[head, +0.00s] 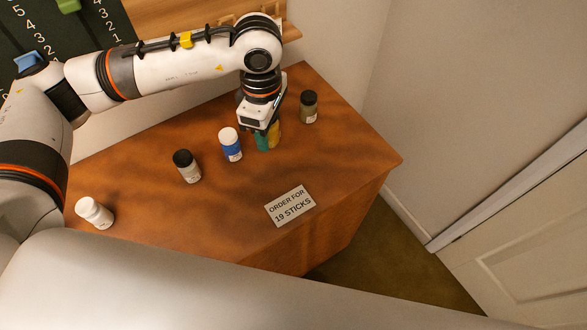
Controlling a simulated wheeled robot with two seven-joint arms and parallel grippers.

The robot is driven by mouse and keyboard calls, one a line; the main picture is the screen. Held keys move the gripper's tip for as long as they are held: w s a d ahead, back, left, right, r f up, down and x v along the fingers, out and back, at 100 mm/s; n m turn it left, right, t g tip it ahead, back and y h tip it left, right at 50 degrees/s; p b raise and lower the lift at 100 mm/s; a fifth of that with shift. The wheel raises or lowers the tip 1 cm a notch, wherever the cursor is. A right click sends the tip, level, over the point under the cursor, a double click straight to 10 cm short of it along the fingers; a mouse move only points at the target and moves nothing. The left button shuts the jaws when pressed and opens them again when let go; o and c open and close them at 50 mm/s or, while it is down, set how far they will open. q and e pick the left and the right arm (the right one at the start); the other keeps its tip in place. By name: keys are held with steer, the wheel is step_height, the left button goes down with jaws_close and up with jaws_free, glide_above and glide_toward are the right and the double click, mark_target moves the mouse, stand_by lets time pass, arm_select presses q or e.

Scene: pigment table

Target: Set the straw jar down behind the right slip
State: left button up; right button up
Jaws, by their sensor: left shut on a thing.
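My left gripper (262,116) is low over the back right of the table, shut on a jar that it mostly hides. A yellow straw jar (274,132) shows just under it and appears to be the jar held; whether it touches the table I cannot tell. A teal jar (261,142) shows right beside the straw jar, also partly hidden by the gripper. One slip (290,206), reading "ORDER FOR 19 STICKS", lies near the front edge of the table. A second slip does not show. My right gripper is not in view.
On the wooden table (340,160) stand a blue jar with white lid (231,146), a grey jar with black lid (187,167), a white jar (95,212) and an olive jar with black lid (309,108). The table's right part is clear. A wall stands behind.

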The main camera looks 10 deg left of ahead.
mark_target(293, 167)
arm_select(q)
steer(key=w+d+f+n, duration=0.1)
steer(key=f+n, duration=0.3)
steer(key=d+f+n+b, duration=0.1)
steer(key=d+f+n, duration=0.1)
steer(key=f+n, duration=0.2)
steer(key=w+d+f+n, duration=0.1)
steer(key=f+n, duration=0.3)
steer(key=n, duration=0.1)
steer(key=shift+w+d+f+n, duration=0.15)
steer(key=shift+w+f+n, duration=0.05)
steer(key=shift+w+n, duration=0.2)
steer(key=shift+f+b, duration=0.35)
steer(key=shift+b, duration=0.05)
steer(key=o, duration=1)
steer(key=shift+r, duration=0.15)
